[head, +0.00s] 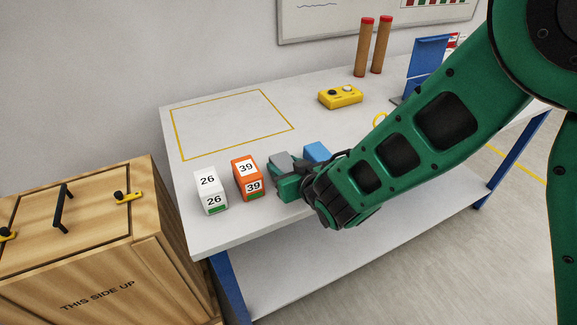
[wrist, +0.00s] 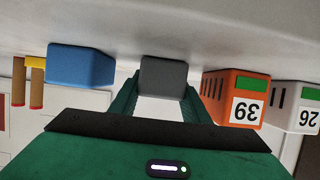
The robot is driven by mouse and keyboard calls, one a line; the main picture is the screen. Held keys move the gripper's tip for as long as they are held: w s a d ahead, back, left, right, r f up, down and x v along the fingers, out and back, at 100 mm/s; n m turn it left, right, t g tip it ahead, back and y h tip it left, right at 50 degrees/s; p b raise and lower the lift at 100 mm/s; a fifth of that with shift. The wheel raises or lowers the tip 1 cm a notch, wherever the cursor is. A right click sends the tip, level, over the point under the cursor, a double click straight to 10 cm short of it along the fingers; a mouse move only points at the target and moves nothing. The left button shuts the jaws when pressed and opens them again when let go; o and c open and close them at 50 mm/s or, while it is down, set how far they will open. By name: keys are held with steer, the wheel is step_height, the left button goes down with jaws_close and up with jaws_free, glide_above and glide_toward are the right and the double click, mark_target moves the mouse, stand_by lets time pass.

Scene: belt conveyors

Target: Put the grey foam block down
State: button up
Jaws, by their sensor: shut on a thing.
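The grey foam block (head: 281,160) is between the fingers of my gripper (head: 292,180), over the front part of the white table. In the wrist view the grey block (wrist: 164,75) sits between the two green fingertips (wrist: 163,88), which are shut on it. Its far face is against or very close to the pale table surface; I cannot tell whether it touches. The underside of the block is hidden in the head view by my gripper.
An orange box marked 39 (head: 247,178) and a white box marked 26 (head: 210,191) stand left of my gripper. A blue block (head: 316,152) is close on the right. A yellow-outlined area (head: 232,124) is empty. A yellow control box (head: 340,97) stands farther back.

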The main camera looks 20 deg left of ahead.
steer(key=o, duration=1)
steer(key=shift+s+d+r, duration=0.2)
steer(key=v, duration=1.1)
steer(key=shift+d+r, duration=0.1)
steer(key=shift+d, duration=0.05)
